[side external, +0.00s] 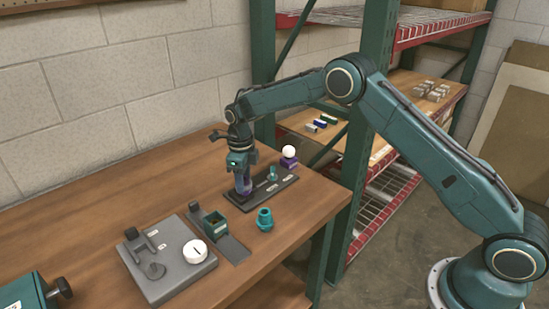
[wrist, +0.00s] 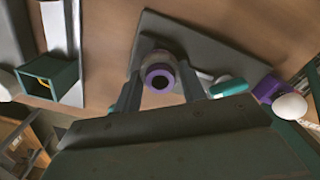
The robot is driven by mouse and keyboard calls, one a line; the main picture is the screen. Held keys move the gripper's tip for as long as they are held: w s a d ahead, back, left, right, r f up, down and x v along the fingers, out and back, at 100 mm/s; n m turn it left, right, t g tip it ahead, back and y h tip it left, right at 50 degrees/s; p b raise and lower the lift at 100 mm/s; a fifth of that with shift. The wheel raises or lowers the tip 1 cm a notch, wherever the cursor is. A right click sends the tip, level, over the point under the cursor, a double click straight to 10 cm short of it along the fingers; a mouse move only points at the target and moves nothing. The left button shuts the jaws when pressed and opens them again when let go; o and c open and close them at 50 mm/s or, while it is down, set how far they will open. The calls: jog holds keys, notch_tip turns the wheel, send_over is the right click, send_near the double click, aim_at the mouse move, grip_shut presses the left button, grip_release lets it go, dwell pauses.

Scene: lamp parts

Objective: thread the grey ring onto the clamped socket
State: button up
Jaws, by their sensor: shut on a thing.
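A purple socket (wrist: 158,78) with a dark round opening stands between my gripper's fingers over a dark base plate (wrist: 205,45). A pale grey ring (wrist: 158,57) shows just beyond its purple rim, between the fingertips. The purple socket also shows in the side view (side external: 244,187), low between the fingers. My gripper (side external: 241,187) points straight down over the left part of the base plate (side external: 268,192) and is shut on the grey ring; its fingertips show in the wrist view (wrist: 161,72). The fingers hide the ring in the side view. I cannot tell how far the ring sits around the socket.
A teal flanged part (side external: 265,220), a green open box (side external: 215,226) and a grey fixture (side external: 165,262) stand in front.

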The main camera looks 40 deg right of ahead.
jog(key=shift+s+a+f, duration=0.1)
jog(key=shift+s+f, duration=0.05)
jog(key=shift+f, duration=0.2)
jog(key=shift+m, duration=1.4)
jog(key=o, duration=1)
jog(key=shift+c, duration=0.2)
jog(key=shift+r, duration=0.1)
jog(key=n, duration=0.5)
jog(key=shift+r, duration=0.1)
jog(key=shift+n, duration=1)
